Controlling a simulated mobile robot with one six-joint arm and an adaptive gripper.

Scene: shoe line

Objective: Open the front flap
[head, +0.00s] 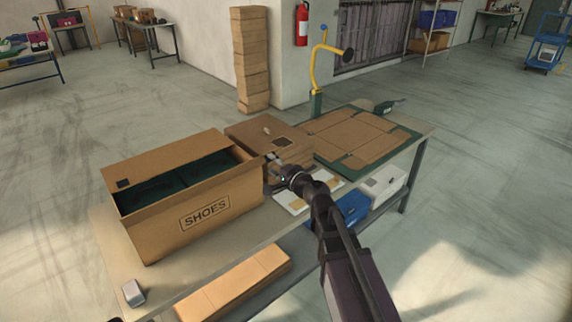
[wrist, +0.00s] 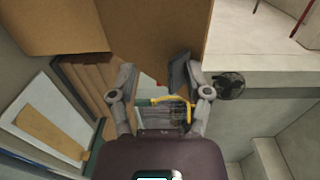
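A brown cardboard box marked SHOES (head: 204,213) stands on the workbench, with dark green contents (head: 180,180) showing through its open top. A long brown panel rises along its far side. Which panel is the front flap I cannot tell for sure. My gripper (head: 270,160) is by the right end of the box, close to its upper edge; contact cannot be made out. In the wrist view my gripper (wrist: 154,78) has its two fingers apart with nothing held between them. Brown cardboard (wrist: 150,30) lies just beyond the fingertips there.
A closed brown box (head: 262,133) stands behind my gripper. Flat cardboard (head: 352,138) lies on a green mat (head: 405,146) at the right. A small grey block (head: 133,293) is at the near left corner. A yellow arm (head: 315,70) rises behind the bench.

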